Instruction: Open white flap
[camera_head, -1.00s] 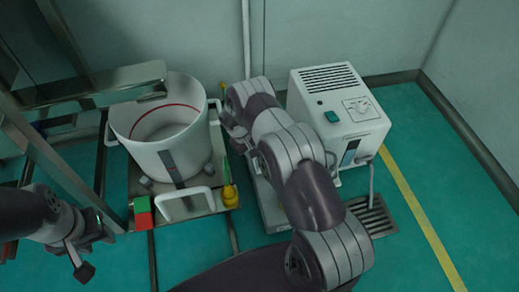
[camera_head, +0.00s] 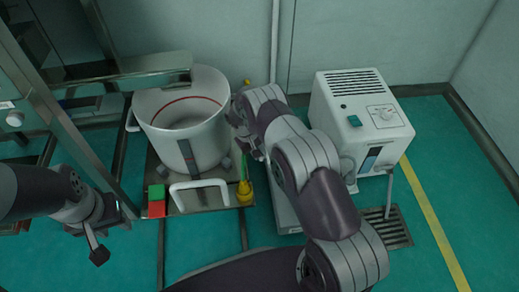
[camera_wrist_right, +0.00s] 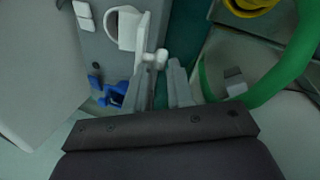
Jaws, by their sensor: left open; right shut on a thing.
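In the right wrist view a narrow white flap-like piece (camera_wrist_right: 142,45) with a small round white knob (camera_wrist_right: 157,58) stands out from a grey panel (camera_wrist_right: 100,45). My right gripper (camera_wrist_right: 160,72) has its fingertips at this knob and is shut on it, as far as the view shows. In the head view my right gripper (camera_head: 245,135) is beside the right side of the large white pot (camera_head: 180,140), and my arm hides the flap. My left gripper (camera_head: 97,245) is open and empty at the lower left, away from the pot; its fingers show only partly.
A white machine box (camera_head: 361,120) stands right of my right arm, near a floor grate (camera_head: 385,228). A metal frame (camera_head: 75,140) rises at the left. In the wrist view a green hose (camera_wrist_right: 275,80) curves right of the fingers and blue fittings (camera_wrist_right: 115,95) sit left of them.

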